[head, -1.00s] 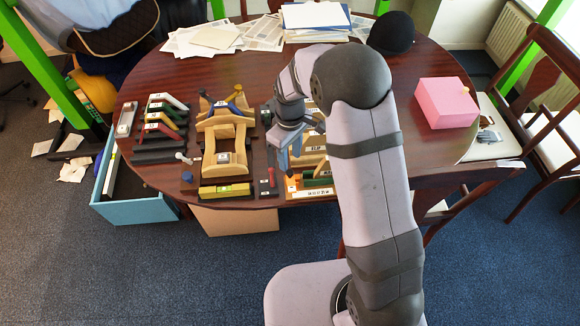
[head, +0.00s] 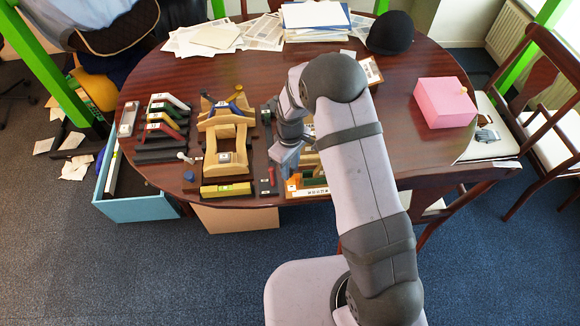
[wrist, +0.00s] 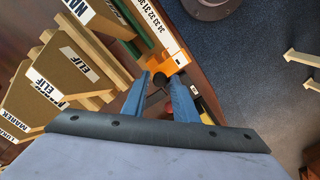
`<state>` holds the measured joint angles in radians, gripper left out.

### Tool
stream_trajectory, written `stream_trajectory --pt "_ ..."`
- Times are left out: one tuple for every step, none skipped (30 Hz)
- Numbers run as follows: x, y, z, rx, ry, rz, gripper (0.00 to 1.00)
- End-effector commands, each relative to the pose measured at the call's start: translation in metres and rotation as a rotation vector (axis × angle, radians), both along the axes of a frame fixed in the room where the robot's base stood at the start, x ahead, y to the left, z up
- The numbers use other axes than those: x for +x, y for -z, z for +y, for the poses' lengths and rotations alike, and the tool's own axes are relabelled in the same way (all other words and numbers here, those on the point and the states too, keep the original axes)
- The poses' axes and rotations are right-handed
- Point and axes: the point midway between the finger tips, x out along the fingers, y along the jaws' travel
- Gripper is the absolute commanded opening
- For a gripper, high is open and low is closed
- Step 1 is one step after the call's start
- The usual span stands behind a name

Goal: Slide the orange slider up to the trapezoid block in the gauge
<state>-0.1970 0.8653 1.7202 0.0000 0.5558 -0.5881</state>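The orange slider (wrist: 157,66) is at the end of the gauge's numbered white scale (wrist: 158,25) in the wrist view. A dark round knob (wrist: 161,79) shows beside it. My gripper (wrist: 162,80) has its two blue fingers apart, one on each side of the knob; contact is not clear. In the head view my gripper (head: 284,160) hangs over the left end of the gauge's white strip (head: 312,191). A tan block labelled NA (wrist: 105,10) shows next to the scale; whether it is the trapezoid block in the gauge I cannot tell.
Tan blocks labelled ELIF (wrist: 60,75) stand in rows beside the gauge. A wooden saddle stand (head: 226,150) and a yellow level (head: 226,190) lie to the left in the head view. A pink box (head: 445,102) stands at the right. The table's front edge is close.

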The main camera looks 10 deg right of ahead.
Motion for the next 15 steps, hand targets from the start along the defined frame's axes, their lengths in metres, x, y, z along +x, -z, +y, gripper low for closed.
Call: stream_trajectory --pt "0.0 0.0 0.0 0.0 0.0 0.0 0.13" --pt "0.0 0.0 0.0 0.0 0.0 0.0 0.06" --pt "0.0 0.0 0.0 0.0 0.0 0.0 0.0" --pt "0.0 0.0 0.0 0.0 0.0 0.0 0.0" --pt "0.0 0.0 0.0 0.0 0.0 0.0 0.0" --pt "0.0 0.0 0.0 0.0 0.0 0.0 0.0" --pt "0.0 0.0 -0.001 0.0 0.0 0.0 0.0" --pt "0.0 0.0 -0.002 0.0 0.001 0.0 0.0" --pt "0.0 0.0 -0.006 0.0 0.003 0.0 0.0" --pt "0.001 0.0 -0.011 0.0 0.003 0.0 0.0" --pt "0.001 0.0 -0.016 0.0 0.004 0.0 0.0" --pt "0.001 0.0 -0.023 0.0 0.005 0.0 0.0" --pt "0.001 0.0 -0.029 0.0 0.005 0.0 0.0" --pt "0.001 0.0 -0.033 -0.001 0.005 0.001 0.0" --pt "0.0 0.0 -0.039 -0.001 0.004 0.001 0.0"
